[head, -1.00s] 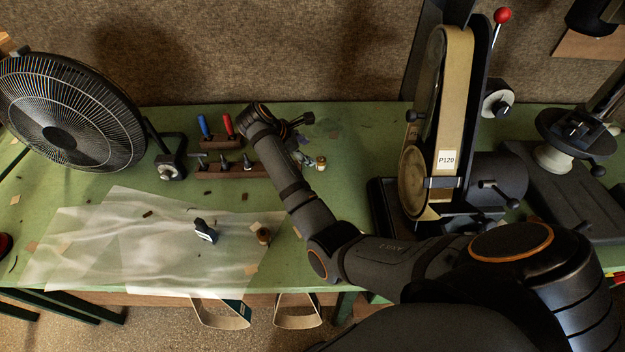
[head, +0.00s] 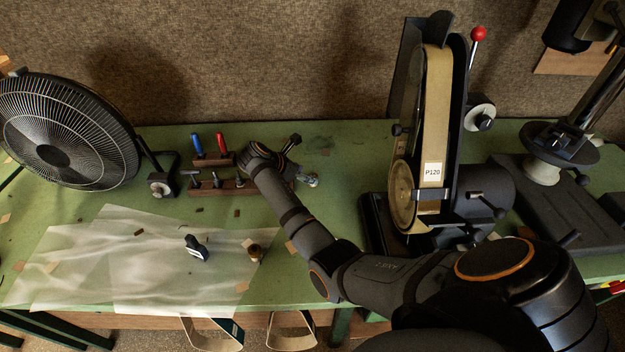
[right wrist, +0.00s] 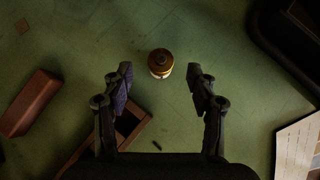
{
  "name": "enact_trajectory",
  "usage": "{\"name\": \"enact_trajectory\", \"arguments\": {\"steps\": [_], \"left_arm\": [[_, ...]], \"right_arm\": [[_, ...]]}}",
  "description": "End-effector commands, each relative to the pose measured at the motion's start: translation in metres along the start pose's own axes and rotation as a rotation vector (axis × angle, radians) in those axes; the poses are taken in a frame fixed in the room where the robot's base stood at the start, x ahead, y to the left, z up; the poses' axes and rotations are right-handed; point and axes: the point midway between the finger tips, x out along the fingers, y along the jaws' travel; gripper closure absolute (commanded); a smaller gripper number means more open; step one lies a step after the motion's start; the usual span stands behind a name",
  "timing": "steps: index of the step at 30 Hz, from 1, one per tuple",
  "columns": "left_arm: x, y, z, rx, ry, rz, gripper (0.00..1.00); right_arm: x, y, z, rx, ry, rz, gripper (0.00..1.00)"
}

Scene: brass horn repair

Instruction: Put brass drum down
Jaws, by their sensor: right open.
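The brass drum (right wrist: 160,63) stands on the green bench in the right wrist view, seen from above. My right gripper (right wrist: 161,82) is open, with one finger on each side of the line to the drum. There are visible gaps between both fingers and the drum. In the head view my right gripper (head: 300,175) is low over the bench, right of the wooden tool rack; the drum is hard to make out there beside the fingertips. My left gripper is not in view.
A wooden rack (head: 217,187) with tools stands left of my right gripper. A belt sander (head: 432,150) stands to the right, a fan (head: 55,140) at far left. Translucent sheets (head: 90,265) at the front carry a dark labelled item (head: 196,249) and small brown cylinder (head: 254,252).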

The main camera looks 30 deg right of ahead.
Motion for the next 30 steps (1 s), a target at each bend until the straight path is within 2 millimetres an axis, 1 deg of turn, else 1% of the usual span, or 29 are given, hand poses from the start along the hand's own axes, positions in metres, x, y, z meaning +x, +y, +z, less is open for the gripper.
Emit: {"name": "enact_trajectory", "arguments": {"steps": [2, 6, 9, 14, 17, 27, 30], "left_arm": [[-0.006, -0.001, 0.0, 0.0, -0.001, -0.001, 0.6], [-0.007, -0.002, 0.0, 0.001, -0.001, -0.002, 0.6], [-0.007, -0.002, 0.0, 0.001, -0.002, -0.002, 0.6], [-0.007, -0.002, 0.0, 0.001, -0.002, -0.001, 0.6], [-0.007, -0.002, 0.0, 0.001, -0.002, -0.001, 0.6], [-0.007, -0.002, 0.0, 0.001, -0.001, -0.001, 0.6], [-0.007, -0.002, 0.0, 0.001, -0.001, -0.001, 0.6]], "right_arm": [[0.014, -0.002, -0.002, -0.003, -0.001, -0.005, 0.42], [0.034, -0.001, -0.004, -0.001, -0.001, -0.003, 0.42], [0.04, -0.001, -0.005, 0.0, 0.0, -0.002, 0.42], [0.04, -0.001, -0.005, 0.001, 0.001, -0.001, 0.42], [0.04, -0.001, -0.005, 0.0, 0.001, -0.001, 0.53], [0.04, -0.001, -0.005, 0.0, 0.001, -0.001, 0.99], [0.039, -0.001, -0.005, 0.001, 0.0, -0.001, 1.0]]}}
